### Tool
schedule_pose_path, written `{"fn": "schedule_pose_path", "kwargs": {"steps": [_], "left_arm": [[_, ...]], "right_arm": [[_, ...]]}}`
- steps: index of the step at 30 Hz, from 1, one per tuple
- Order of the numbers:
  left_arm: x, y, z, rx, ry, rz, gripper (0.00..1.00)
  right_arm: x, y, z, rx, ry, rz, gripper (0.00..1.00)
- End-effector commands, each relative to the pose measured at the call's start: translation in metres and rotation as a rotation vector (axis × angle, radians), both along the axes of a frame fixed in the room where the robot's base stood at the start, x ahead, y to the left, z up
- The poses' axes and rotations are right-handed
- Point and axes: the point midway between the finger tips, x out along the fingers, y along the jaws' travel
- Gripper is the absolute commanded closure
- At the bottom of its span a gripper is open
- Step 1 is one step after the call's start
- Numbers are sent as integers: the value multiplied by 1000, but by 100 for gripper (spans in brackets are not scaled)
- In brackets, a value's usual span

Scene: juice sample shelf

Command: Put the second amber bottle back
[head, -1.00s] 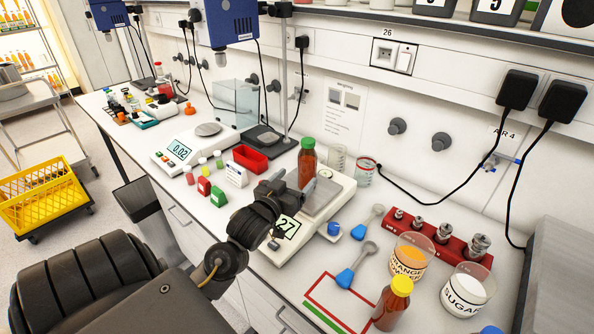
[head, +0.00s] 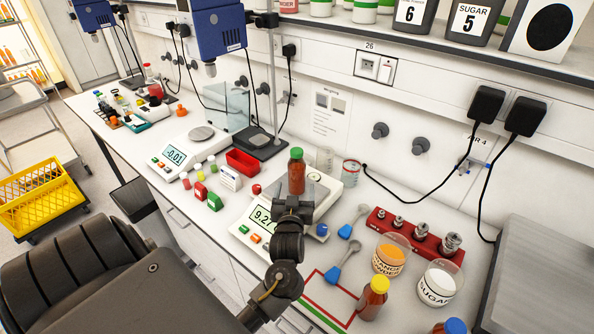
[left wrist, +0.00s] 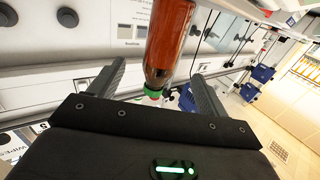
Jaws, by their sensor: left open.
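An amber bottle with a green cap (head: 296,172) stands upright at the near scale (head: 327,190), by the left part of its pan; its base is hidden behind my gripper. My left gripper (head: 293,203) is open just in front of it. In the left wrist view the same bottle (left wrist: 168,40) shows between the spread fingers of my gripper (left wrist: 157,88), with clear gaps on both sides. A second amber bottle, with a yellow cap (head: 373,299), stands at the front right beside a red-and-green outlined area (head: 318,296). My right gripper is not in view.
Blue spoons (head: 345,262), an orange powder beaker (head: 390,257), a sugar beaker (head: 437,285) and a red weight block (head: 415,238) crowd the right. A blue cap (head: 450,326) shows at the bottom edge. A red tray (head: 242,162) and small coloured items lie left of the scale.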

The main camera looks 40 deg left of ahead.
Motion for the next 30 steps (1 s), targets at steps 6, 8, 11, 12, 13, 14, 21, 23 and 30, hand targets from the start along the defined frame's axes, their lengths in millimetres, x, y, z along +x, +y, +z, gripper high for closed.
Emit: {"fn": "schedule_pose_path", "kwargs": {"steps": [6,8,11,12,13,14,21,23,30], "left_arm": [[9,6,0,-1,0,0,23],[10,7,1,-1,0,0,23],[18,13,5,2,1,0,23],[23,17,7,0,1,1,23],[26,19,7,0,3,1,23],[30,22,7,2,3,1,23],[50,36,3,-1,0,0,23],[51,37,2,-3,0,0,23],[51,36,1,-2,0,0,31]], "right_arm": [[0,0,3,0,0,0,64],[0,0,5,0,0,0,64],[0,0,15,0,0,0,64],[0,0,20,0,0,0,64],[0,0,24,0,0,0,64],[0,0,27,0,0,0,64],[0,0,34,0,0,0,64],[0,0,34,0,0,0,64],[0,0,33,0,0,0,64]]}}
